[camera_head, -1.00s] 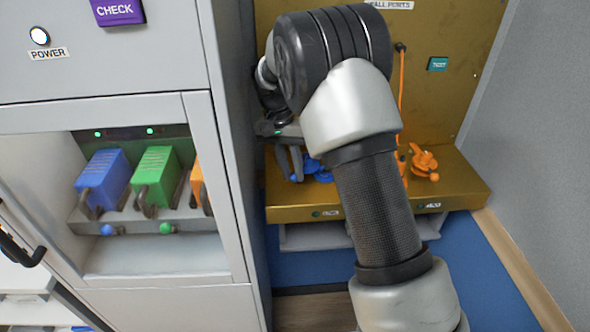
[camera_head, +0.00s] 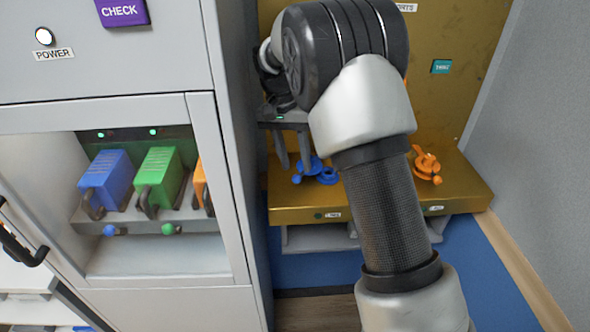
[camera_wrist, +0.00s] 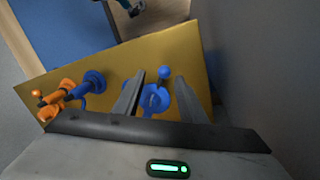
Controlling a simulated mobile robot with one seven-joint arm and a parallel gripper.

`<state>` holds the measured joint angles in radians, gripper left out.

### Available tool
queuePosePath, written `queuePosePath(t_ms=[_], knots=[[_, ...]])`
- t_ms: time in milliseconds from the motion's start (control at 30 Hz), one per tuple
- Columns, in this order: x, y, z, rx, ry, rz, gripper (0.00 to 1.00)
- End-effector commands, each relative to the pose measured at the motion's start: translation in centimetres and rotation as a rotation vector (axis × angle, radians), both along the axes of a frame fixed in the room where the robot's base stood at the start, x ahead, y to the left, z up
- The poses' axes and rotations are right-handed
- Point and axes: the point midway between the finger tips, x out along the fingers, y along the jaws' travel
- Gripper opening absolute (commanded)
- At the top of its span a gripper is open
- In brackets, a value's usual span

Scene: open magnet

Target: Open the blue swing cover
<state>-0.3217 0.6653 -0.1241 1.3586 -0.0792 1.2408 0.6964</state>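A blue piece with ball knobs (camera_head: 308,168), which looks like the blue swing cover, sits on the gold ledge (camera_head: 380,208). A blue ring-like part (camera_head: 327,176) lies just right of it. My gripper (camera_head: 293,167) is open and empty, its two fingers pointing down just above and left of the blue piece. In the wrist view the blue piece (camera_wrist: 155,98) shows between the fingers of my gripper (camera_wrist: 159,75), its ball knob near the fingertips. I cannot tell whether a finger touches it. My arm hides part of the ledge.
An orange piece (camera_head: 427,167) of similar kind stands on the ledge to the right. A grey cabinet (camera_head: 228,190) stands close left of my gripper, with blue (camera_head: 106,180) and green (camera_head: 158,176) handled blocks in its bay. A grey wall (camera_head: 535,150) bounds the right.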

Motion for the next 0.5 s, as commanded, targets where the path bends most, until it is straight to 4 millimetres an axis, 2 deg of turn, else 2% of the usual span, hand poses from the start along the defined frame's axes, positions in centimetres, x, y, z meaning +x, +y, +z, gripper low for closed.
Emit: queuePosePath(t_ms=[100,200,333,500], knots=[[0.1,0.0,2.5,0.001,-0.005,0.001,0.38],[0.1,0.0,4.1,0.0,-0.002,0.001,0.38],[0.0,0.0,5.4,0.0,-0.001,0.001,0.38],[0.0,0.0,6.0,0.0,-0.001,0.0,0.38]])
